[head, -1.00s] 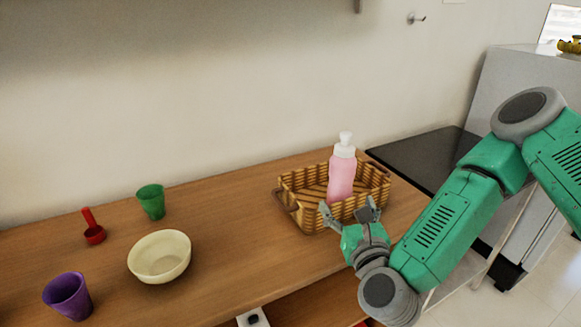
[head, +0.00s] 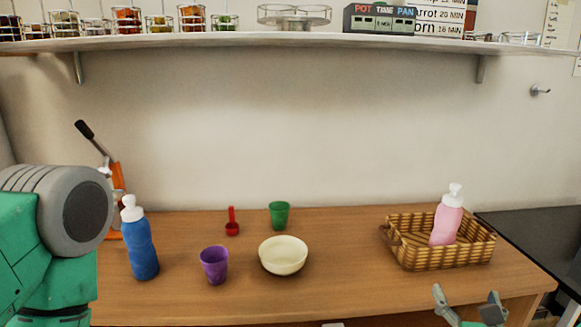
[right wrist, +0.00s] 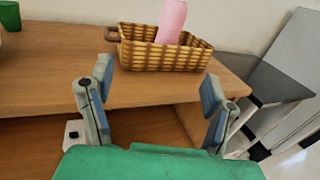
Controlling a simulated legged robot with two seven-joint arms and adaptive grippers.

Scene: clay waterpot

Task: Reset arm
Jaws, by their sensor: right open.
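My right gripper (head: 468,304) is open and empty at the lower right of the head view, in front of and below the wicker basket. Its two spread fingers also show in the right wrist view (right wrist: 155,105), with nothing between them but the table front beyond. The wicker basket (head: 450,261) stands on the right of the wooden table, and a pink bottle with a white top (head: 446,222) stands upright in it. My left arm fills the left edge of the head view; its gripper is out of view.
On the table stand a blue bottle (head: 142,250), a purple cup (head: 214,265), a cream bowl (head: 283,256), a green cup (head: 279,215) and a red scoop (head: 232,226). A shelf (head: 250,40) with jars runs above. A dark counter (head: 535,235) adjoins at right.

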